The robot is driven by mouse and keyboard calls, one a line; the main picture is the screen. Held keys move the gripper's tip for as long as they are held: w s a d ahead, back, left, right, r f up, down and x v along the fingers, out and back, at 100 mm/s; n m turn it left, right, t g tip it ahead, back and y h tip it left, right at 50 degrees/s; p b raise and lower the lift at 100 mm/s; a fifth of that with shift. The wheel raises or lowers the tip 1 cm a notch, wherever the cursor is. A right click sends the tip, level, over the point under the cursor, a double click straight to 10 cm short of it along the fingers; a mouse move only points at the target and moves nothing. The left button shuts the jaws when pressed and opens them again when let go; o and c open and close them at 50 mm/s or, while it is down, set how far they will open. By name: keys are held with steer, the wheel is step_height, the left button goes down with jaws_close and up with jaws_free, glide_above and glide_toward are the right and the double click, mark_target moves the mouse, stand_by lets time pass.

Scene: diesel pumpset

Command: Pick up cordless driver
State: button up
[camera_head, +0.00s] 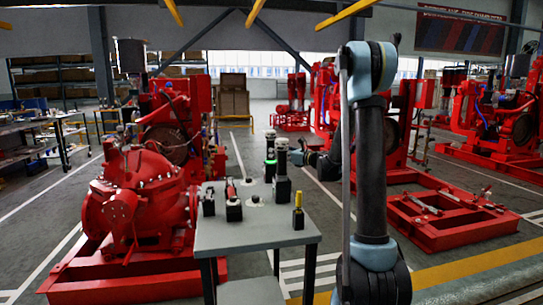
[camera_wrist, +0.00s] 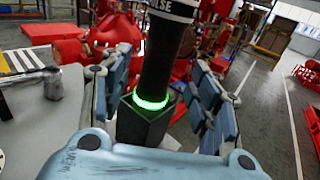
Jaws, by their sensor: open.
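What looks like the cordless driver (camera_wrist: 158,60) stands between my fingers in the wrist view. It is a dark cylinder with a white-lettered band at the top and a glowing green ring above a dark angular base. My gripper (camera_wrist: 155,100) is open, with one blue-grey padded finger on each side of it; I cannot tell whether either touches it. In the head view, a dark upright tool with a pale band (camera_head: 282,172) stands at the grey table's back right, beside a green-lit part (camera_head: 270,164).
The grey table (camera_head: 250,238) also holds a red-handled tool (camera_head: 232,202), a dark tool (camera_head: 208,202) and a yellow-topped tool (camera_head: 298,212). A red pumpset (camera_head: 145,200) stands close on the left. A red frame (camera_head: 450,218) lies on the right. Grey floor is open behind.

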steer(key=x, duration=0.5)
steer(key=shift+a+f, duration=0.1)
steer(key=shift+f, duration=0.05)
jaws_close()
